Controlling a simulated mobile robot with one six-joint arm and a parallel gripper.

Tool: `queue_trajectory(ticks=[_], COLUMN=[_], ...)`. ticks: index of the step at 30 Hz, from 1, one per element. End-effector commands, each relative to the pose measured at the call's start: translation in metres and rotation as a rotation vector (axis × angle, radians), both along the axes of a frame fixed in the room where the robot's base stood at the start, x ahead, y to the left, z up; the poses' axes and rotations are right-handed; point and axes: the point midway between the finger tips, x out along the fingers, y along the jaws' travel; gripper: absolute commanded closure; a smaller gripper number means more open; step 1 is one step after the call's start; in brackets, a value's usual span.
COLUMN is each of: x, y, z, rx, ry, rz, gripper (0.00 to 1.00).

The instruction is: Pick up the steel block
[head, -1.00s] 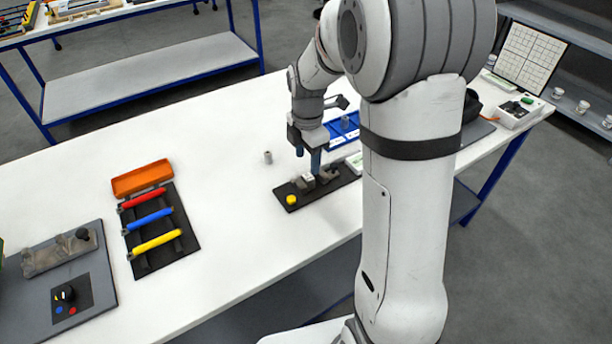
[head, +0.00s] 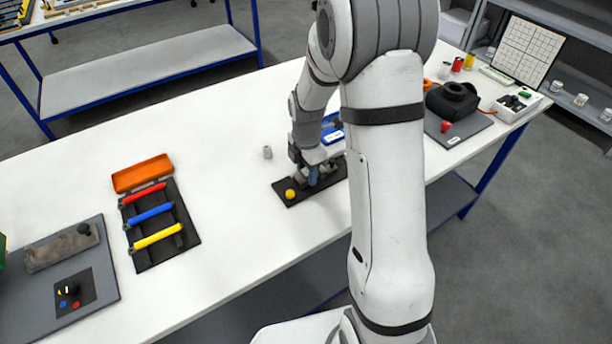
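My gripper (head: 314,178) is lowered over the small black base plate (head: 284,196) near the front edge of the white table. Its blue fingers reach down to the dark fixture on that plate. The steel block is not clearly visible; the fingers and wrist cover the spot on the fixture where a small light grey block showed earlier. I cannot tell whether the fingers are open or shut on it. A yellow button (head: 290,194) is on the plate's left end.
A small grey cylinder (head: 267,153) stands behind the plate. A blue tray (head: 333,131) is behind my gripper. A rack with red, blue and yellow bars (head: 153,217) and an orange tray (head: 142,173) lie to the left. The table between is clear.

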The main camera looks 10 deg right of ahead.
Motion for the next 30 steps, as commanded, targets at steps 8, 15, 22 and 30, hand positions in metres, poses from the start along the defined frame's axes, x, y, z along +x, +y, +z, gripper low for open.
queue_trajectory(ticks=[8,15,22,30], x=[0.000,0.000,0.000,0.001], y=[0.000,-0.001,-0.001,-0.001], z=[0.000,0.000,0.001,0.036], rx=[0.000,0.000,0.000,0.000], ry=[0.000,0.000,-0.001,-0.006], rz=[-0.001,-0.001,-0.001,-0.002], gripper=[0.81,1.00,1.00,1.00])
